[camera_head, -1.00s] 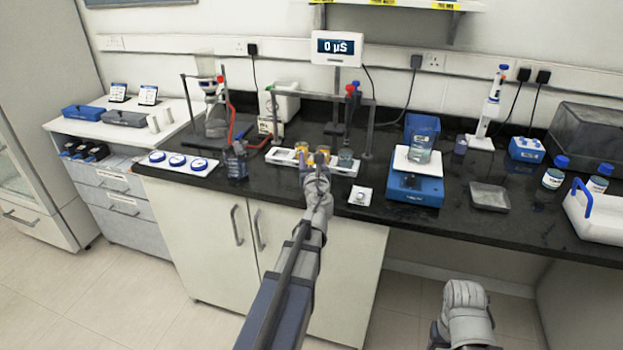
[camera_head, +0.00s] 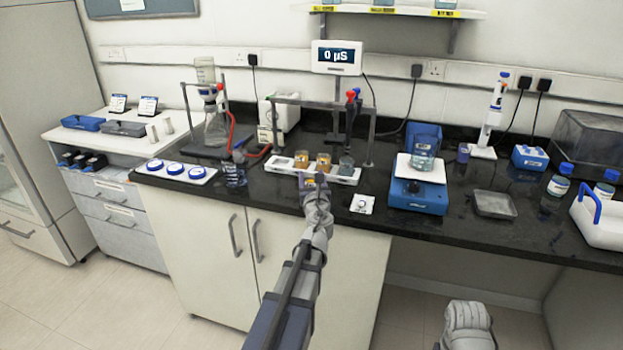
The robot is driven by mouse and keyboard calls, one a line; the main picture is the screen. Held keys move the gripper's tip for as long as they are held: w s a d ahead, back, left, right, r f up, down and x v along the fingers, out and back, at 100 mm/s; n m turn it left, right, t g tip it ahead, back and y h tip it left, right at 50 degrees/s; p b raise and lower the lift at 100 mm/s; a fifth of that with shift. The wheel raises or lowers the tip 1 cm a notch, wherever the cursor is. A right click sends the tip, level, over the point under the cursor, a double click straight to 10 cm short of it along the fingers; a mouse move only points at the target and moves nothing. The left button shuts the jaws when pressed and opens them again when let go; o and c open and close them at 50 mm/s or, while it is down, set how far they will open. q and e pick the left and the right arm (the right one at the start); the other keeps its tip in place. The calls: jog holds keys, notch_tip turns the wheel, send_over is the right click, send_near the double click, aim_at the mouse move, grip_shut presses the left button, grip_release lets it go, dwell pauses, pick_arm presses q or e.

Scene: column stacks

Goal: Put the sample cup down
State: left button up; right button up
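Two cups with amber liquid, a left one (camera_head: 301,159) and a middle one (camera_head: 323,162), stand upright in a white rack (camera_head: 283,168) on the black bench. A third cup (camera_head: 346,165) with grey-blue liquid stands to their right in the same rack. I cannot tell which is the sample cup. My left gripper (camera_head: 311,180) is at the rack's front side, below the amber cups in the picture. Its fingertips look apart, with no cup between them. Only a pale joint of my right arm shows at the bottom right; its gripper is not visible.
A metal frame (camera_head: 285,98) with a probe stands behind the rack, under a display (camera_head: 337,57) reading 0 µS. A blue balance (camera_head: 419,194) with a beaker stands right. A small white device (camera_head: 361,204) sits near the front edge. A blue-filled beaker (camera_head: 234,174) stands left.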

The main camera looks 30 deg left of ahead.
pick_arm(q)
jog(key=o, duration=0.3)
jog(key=shift+o, duration=0.2)
pick_arm(e)
jog(key=shift+r, duration=0.1)
